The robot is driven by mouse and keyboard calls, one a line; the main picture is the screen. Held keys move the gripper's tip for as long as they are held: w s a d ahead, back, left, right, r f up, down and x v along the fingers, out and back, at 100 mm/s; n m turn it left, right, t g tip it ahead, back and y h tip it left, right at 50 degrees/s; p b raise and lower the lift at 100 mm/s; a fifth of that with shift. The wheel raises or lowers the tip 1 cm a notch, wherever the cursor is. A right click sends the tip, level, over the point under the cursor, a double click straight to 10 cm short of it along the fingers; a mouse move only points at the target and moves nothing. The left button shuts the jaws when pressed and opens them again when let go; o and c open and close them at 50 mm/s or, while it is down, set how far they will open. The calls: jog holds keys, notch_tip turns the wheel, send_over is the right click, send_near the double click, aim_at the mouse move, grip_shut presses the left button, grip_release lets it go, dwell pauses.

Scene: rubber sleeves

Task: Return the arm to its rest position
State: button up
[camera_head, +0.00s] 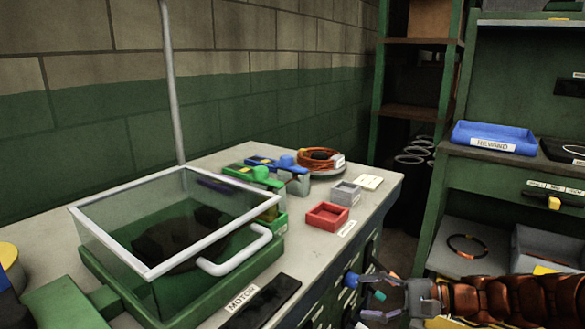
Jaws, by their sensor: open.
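My gripper (368,297) is at the lower right, in front of the drawers of the grey-topped bench (368,200). Its jaws point left and stand apart. I see nothing held between them, though small coloured bits near the jaws are too small to make out. My copper-coloured arm reaches in from the right edge. The gripper is apart from the things on the bench top. No rubber sleeve can be made out clearly.
A clear-walled box with a white-edged lid (160,274) stands on the bench. Beside it are a red tray (327,217), a grey tray (346,193), a copper coil (320,158) and a dark MOTOR plate (272,303). A blue REWIND tray (494,138) sits on the green shelving (455,190).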

jog(key=s+a+r+n+g+h+p, duration=0.35)
jog(key=s+a+r+p, duration=0.2)
jog(key=s, duration=0.25)
jog(key=s+a+r+n+g+h+p, duration=0.35)
jog(key=s+r+p, duration=0.25)
jog(key=s, duration=0.2)
jog(key=s+d+r+n+h+p, duration=0.2)
jog(key=s+d+r+h+p, duration=0.6)
jog(key=s+p, duration=0.5)
notch_tip(320, 180, up, 3)
jog(key=shift+s+d+r+n+t, duration=0.15)
jog(key=shift+s+d+n+t, duration=0.2)
jog(key=shift+d, duration=0.65)
